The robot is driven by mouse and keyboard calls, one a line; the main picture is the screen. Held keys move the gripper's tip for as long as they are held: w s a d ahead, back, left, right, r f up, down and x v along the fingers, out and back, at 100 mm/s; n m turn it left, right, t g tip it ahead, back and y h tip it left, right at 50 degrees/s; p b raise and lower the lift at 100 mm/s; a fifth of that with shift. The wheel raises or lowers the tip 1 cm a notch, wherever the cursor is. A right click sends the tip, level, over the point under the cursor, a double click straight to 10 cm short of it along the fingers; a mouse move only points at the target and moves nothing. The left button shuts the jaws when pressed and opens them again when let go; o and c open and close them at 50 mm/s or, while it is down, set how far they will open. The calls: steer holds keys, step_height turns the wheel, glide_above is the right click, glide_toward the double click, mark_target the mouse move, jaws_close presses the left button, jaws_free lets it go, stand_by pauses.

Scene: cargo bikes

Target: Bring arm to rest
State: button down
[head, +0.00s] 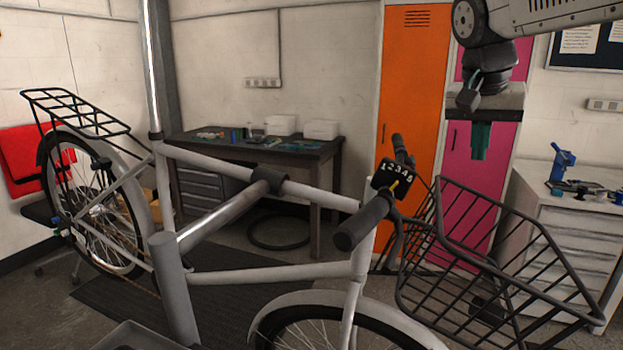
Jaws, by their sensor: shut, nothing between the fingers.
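My arm (540,15) reaches in from the upper right edge of the head view. My gripper (479,142) hangs from it, pointing down, with green fingers shut and nothing between them. It appears in front of the pink locker and above the bike's front basket, apart from both in the picture. The grey cargo bike (265,272) stands in the middle, held at a grey post (174,290). Its black wire basket (490,262) is at the lower right.
A dark workbench (255,146) with boxes and small parts stands at the back. Orange (408,90) and pink (478,190) lockers are behind my gripper. A white drawer cabinet (570,235) with a blue tool (562,162) is at right. A red chair (20,165) is at left.

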steer(key=s+f+n+y, duration=0.1)
steer(key=s+f+n, duration=0.1)
steer(key=s+f, duration=0.4)
steer(key=s+a+f+n+g, duration=0.1)
steer(key=s+f+n, duration=0.1)
steer(key=s+f, duration=0.4)
steer(key=s+a+f+n+y, duration=0.1)
steer(key=s+f, duration=0.5)
steer(key=s, duration=0.8)
steer(key=shift+n+y, duration=0.3)
steer(key=shift+n, duration=0.3)
steer(key=shift+s+a, duration=0.1)
